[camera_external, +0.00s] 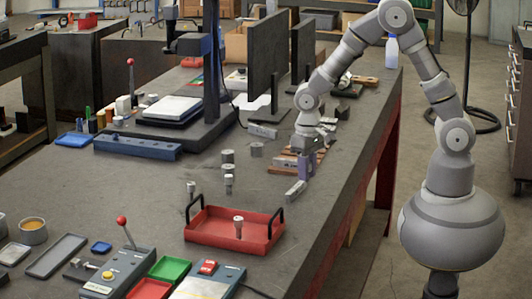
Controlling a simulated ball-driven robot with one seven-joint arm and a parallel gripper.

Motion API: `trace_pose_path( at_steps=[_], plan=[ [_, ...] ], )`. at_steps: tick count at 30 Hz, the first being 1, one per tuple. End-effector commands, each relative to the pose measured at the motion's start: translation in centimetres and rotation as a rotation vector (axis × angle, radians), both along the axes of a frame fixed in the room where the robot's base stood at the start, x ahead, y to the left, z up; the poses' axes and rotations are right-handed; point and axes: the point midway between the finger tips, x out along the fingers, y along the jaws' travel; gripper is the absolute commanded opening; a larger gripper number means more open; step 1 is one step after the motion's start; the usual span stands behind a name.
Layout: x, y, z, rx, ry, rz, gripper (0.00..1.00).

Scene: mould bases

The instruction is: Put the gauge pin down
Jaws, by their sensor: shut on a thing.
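My gripper (305,174) points down, low over the bench's right side, beside a wooden rack (284,162). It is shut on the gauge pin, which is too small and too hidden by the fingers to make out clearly. A short grey metal piece (295,191) shows just below and in front of the fingers; I cannot tell whether it touches them. Similar metal pins stand upright on the bench (191,188), and one pin (238,227) stands in the red tray (205,238) with black handles.
Several metal cylinders (228,157) stand left of my gripper. A black monitor (267,60) and a stand on a dark plate (170,128) are farther back. Control boxes (120,273) and small bins (170,270) fill the front left. The bench (110,190) is clear at middle left.

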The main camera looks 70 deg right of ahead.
Motion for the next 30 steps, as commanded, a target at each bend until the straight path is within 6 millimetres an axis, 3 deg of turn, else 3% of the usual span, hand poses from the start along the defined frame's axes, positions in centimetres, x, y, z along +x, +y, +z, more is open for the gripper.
trace_pose_path(
  at_steps=[3, 7, 14, 17, 20, 27, 30],
  plan=[
    [-2.5, -0.3, 0.4, 0.0, 0.0, 0.0, 0.0],
    [-4.0, -0.5, 0.5, 0.0, 0.0, 0.0, 0.0],
    [-4.7, -0.6, 0.4, 0.0, -0.001, 0.0, 0.0],
    [-4.5, 0.3, 0.6, 0.0, 0.0, 0.01, 0.0],
    [-4.1, 3.1, 0.9, 0.001, 0.0, 0.039, 0.0],
    [-4.2, 12.8, 1.4, 0.002, 0.0, 0.117, 0.0],
    [-4.6, 15.3, 1.3, 0.002, -0.001, 0.134, 0.0]
  ],
)
